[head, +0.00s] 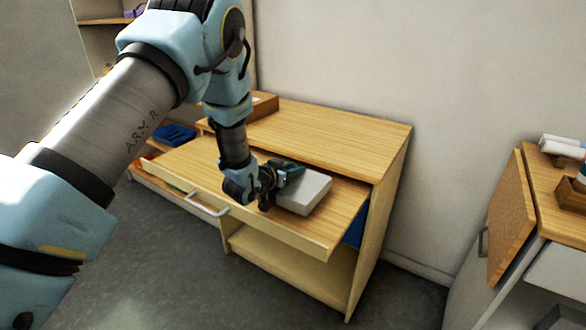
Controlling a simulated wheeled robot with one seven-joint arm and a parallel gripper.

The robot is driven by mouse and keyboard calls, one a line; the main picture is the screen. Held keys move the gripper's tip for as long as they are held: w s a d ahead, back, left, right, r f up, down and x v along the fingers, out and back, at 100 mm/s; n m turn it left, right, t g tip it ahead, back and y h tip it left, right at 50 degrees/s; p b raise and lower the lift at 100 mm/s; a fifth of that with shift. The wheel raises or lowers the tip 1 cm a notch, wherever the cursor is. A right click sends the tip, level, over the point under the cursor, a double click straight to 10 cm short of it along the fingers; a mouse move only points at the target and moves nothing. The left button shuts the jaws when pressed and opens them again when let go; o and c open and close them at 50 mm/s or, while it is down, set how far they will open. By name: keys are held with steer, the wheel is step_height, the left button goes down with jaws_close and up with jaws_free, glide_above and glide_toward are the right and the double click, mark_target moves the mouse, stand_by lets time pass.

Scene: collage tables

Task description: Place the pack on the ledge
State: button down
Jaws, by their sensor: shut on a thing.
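The pack (308,192), a flat pale grey-white box, is at the centre of the head view. My gripper (280,184) comes down from the upper left and is shut on the left end of the pack. The pack is over the lower wooden board (330,232) that juts out at the front of the cabinet, which looks like the ledge. The pack lies about flat, very near or on this board; I cannot tell whether it touches. My gripper hides the pack's left end and part of the board.
The cabinet's raised top (330,133) stands behind the board, with a brown box (264,105) at its back left. A blue tray (176,134) is farther left. At right, a wooden door (512,215) stands open.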

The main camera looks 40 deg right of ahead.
steer(key=shift+f+b, duration=0.3)
steer(key=shift+b, duration=0.05)
steer(key=c, duration=0.6)
jaws_free()
steer(key=shift+r+p, duration=0.65)
steer(key=shift+p, duration=0.1)
steer(key=b+v, duration=0.3)
steer(key=v, duration=0.9)
